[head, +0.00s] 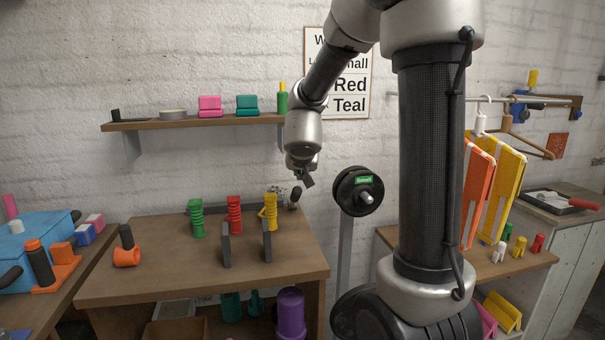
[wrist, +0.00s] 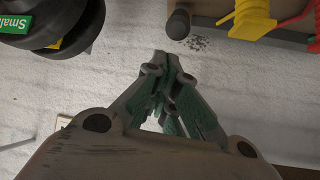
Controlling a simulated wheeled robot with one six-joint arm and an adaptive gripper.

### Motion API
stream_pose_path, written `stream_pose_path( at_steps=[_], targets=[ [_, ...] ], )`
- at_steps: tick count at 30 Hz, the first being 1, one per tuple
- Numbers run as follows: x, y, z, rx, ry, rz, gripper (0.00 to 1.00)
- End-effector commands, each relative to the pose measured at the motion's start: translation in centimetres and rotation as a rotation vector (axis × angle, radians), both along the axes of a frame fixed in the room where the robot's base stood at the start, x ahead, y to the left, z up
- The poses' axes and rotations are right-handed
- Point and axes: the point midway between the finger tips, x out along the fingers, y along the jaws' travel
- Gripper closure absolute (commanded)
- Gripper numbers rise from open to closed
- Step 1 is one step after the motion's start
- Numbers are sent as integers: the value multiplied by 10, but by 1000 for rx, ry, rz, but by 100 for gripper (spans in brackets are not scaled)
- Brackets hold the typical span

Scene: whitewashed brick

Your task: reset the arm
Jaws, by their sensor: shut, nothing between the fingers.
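My arm reaches up and over from the right in the head view, and my gripper (head: 307,181) hangs in the air at its end. It is above the back right of the wooden table, in front of the white brick wall. In the wrist view my gripper (wrist: 163,62) has its fingertips together with nothing between them. It is apart from the yellow coiled piece (head: 269,211) and the black weight plates (head: 357,191) nearby.
The wooden table (head: 180,285) bears green and red coiled pieces and dark uprights. A wall shelf (head: 195,121) holds pink and teal blocks. Orange and yellow cloths (head: 478,190) hang at right. A blue box (head: 38,240) stands at left. The table's front is mostly clear.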

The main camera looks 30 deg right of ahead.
Motion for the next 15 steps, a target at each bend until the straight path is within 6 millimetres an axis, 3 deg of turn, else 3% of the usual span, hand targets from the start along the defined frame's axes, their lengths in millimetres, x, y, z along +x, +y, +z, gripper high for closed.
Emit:
stream_pose_path(
  at_steps=[6, 15],
  targets=[
    [-26, 12, 4, 0, -1, 1, 100],
    [-32, 15, 4, 15, -8, -12, 100]
  ],
)
